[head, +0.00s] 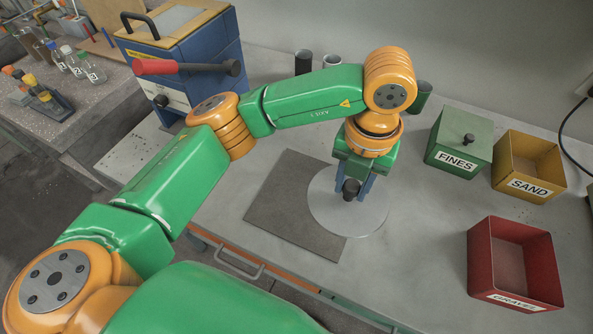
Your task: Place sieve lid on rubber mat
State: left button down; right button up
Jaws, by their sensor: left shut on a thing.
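The sieve lid (325,212) is a thin, light grey round disc with a black knob on top. My left gripper (352,190) points down and is shut on the lid at its knob. The rubber mat (283,215) is a dark grey flat sheet on the bench. The lid covers the mat's right part in the head view and reaches past its right edge over bare bench. I cannot tell whether the lid touches the mat or hangs just above it. My right gripper is not in view.
Right of the lid stand a green FINES box (462,140), a yellow SAND box (528,165) and a red GRAVEL box (515,265). Dark cups (303,62) stand behind my arm. A blue machine (190,60) with a red handle is at the back left. The bench between lid and boxes is clear.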

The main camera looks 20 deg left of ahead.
aim_at(310, 185)
pick_arm(q)
jog(key=w+a+f, duration=0.1)
jog(key=a+f, duration=0.1)
jog(key=f, duration=0.1)
jog(key=w+a+f+p, duration=0.1)
jog(key=a+f, duration=0.2)
jog(key=f, duration=0.1)
jog(key=w+a+f+p, duration=0.1)
jog(key=a+f, duration=0.2)
jog(key=shift+w+a+f, duration=0.15)
jog(key=shift+w+a, duration=0.1)
jog(key=shift+f, duration=0.35)
jog(key=c, duration=0.5)
grip_release()
jog(key=shift+c, duration=0.2)
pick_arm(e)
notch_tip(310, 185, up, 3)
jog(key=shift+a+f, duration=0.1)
